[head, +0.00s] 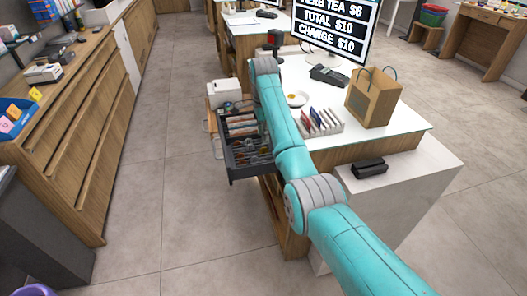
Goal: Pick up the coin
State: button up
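A small gold coin-like disc (293,96) lies in a white dish (303,102) on the white counter top, just right of my arm. An open dark cash drawer (252,172) sticks out at the counter's left side. Its compartments hold notes (240,124) at the back and small coin-like pieces (240,148) in front, too small to tell apart. My teal arm reaches over the counter and partly covers the drawer's right side. My gripper does not show; the arm's far end hides it or it is out of sight.
A paper bag (371,98), a rack of small boxes (321,121), a card terminal (329,75) and a price screen (333,26) stand on the counter. A black device (369,168) lies on the lower white ledge. The floor left of the drawer is clear.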

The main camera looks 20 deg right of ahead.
aim_at(264, 152)
jog(key=shift+d+f, duration=0.1)
jog(key=shift+f, duration=3)
grip_shut()
